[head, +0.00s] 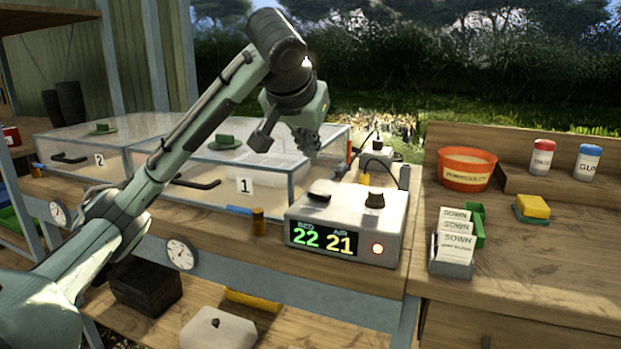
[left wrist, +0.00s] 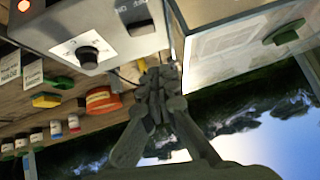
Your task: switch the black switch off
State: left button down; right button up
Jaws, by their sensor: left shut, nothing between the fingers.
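The black switch (head: 319,197) is a small rocker on the top left of a grey control box (head: 375,226). In the left wrist view the switch (left wrist: 139,27) shows at the top middle, beyond my fingertips. My left gripper (head: 309,148) is shut and empty, in the air above the switch and apart from it. Its closed fingers (left wrist: 158,80) show in the wrist view. I cannot tell the rocker's tilt clearly. My right gripper is not in view.
A black knob (head: 375,200) sits right of the switch. Clear-walled propagator 1 (head: 270,188) stands close left of the box, its lid edge near my gripper. Seed packets (head: 455,243) and an orange pot (head: 466,172) are right.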

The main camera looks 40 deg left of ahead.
pick_arm(q)
send_over(310, 192)
jog(key=f, duration=0.4)
jog(key=shift+w+d, duration=0.2)
jog(key=shift+d, duration=0.05)
notch_tip(310, 192, down, 2)
jog(key=shift+s+a+f, duration=0.15)
jog(key=shift+f, duration=0.55)
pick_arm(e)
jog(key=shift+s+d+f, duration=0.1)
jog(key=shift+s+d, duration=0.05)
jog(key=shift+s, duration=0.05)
pick_arm(q)
jog(key=shift+a+f, duration=0.1)
